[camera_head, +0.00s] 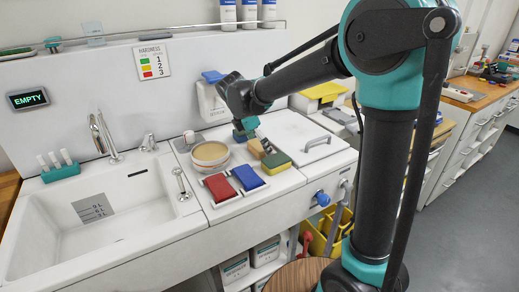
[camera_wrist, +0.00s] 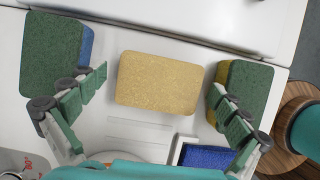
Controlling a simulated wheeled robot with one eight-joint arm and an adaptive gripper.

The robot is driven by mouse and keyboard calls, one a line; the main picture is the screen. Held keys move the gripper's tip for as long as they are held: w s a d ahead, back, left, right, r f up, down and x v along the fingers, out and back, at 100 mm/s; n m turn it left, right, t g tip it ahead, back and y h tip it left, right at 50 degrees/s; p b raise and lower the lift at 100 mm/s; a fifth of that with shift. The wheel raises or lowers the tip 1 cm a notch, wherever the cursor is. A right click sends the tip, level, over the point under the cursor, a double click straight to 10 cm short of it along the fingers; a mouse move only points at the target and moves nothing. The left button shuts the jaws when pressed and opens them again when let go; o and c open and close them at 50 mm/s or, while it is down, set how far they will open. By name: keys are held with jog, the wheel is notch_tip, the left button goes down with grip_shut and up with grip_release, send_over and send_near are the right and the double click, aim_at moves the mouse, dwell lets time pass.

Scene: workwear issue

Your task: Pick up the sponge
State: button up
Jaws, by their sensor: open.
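A tan sponge (camera_wrist: 158,83) lies on the white counter in the middle of the wrist view. It shows in the head view (camera_head: 256,150), partly hidden by my gripper. A green-and-blue sponge (camera_wrist: 50,55) lies to its left, and a green-and-yellow sponge (camera_wrist: 246,88) to its right; the latter shows clearly in the head view (camera_head: 275,163). My gripper (camera_wrist: 160,88) is open. Its fingers are spread on either side of the tan sponge, and nothing is held. The fingertips overlap the two outer sponges in the picture; I cannot tell whether they touch.
Red (camera_head: 220,187) and blue (camera_head: 247,177) pads lie in front, and a round container (camera_head: 210,155) stands to the left. A white lid with a handle (camera_head: 312,143) is on the right. The sink (camera_head: 95,215) is further left. A wall dispenser (camera_head: 211,100) is behind my gripper.

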jog(key=c, duration=0.8)
jog(key=shift+c, duration=0.2)
jog(key=shift+r, duration=0.1)
notch_tip(320, 180, up, 20)
